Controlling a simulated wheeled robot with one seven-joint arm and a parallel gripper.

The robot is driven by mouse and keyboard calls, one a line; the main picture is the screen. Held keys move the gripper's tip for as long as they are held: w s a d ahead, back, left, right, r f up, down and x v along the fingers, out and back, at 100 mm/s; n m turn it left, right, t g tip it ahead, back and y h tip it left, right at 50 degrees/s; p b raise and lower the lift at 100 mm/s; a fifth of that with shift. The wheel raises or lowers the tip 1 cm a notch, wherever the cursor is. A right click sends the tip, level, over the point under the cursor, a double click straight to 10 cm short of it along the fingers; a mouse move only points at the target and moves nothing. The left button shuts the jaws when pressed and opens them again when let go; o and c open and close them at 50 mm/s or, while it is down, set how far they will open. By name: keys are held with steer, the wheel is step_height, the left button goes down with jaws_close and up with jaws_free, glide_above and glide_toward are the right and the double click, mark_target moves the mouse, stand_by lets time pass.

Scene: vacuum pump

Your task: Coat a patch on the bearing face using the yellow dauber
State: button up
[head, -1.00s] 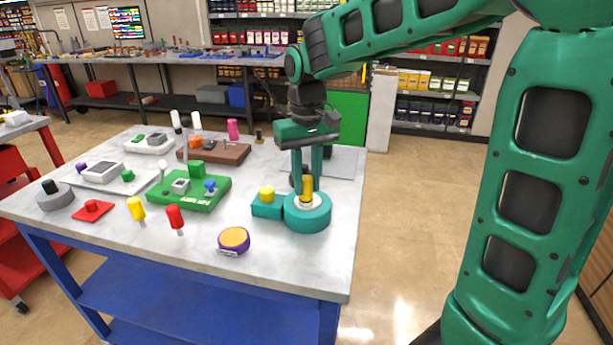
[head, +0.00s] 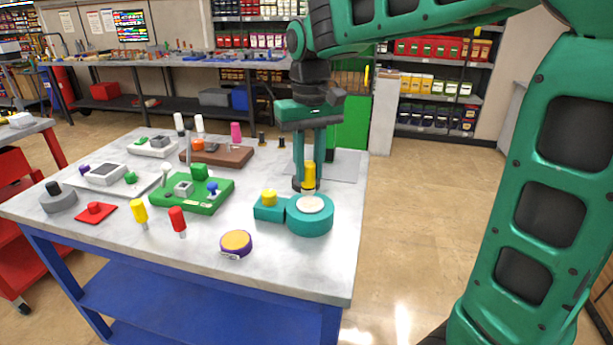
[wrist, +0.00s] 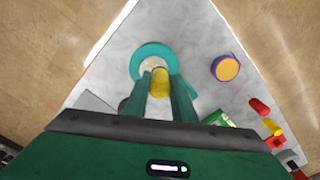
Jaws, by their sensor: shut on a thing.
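My gripper (head: 309,181) is shut on the yellow dauber (head: 308,173), which it holds upright. In the head view the dauber is just above the round teal pump housing (head: 312,226). The pale round bearing face (head: 312,203) shows on top of the housing and looks cream; I cannot make out a distinct coated patch. In the wrist view the dauber (wrist: 160,84) lies between my two teal fingers and covers part of the bearing face (wrist: 150,64), inside the teal ring (wrist: 142,53).
A teal block with a yellow knob (head: 269,197) adjoins the housing. A purple tin with an orange-yellow top (head: 236,242) stands in front. Left are a green fixture (head: 212,203), a yellow-headed piece (head: 139,211) and a red-headed piece (head: 177,219). The table's front right is clear.

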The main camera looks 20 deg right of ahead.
steer(key=shift+r, duration=0.6)
steer(key=shift+r, duration=0.1)
steer(key=shift+r, duration=1.4)
steer(key=shift+s+f, duration=0.1)
steer(key=shift+f, duration=0.05)
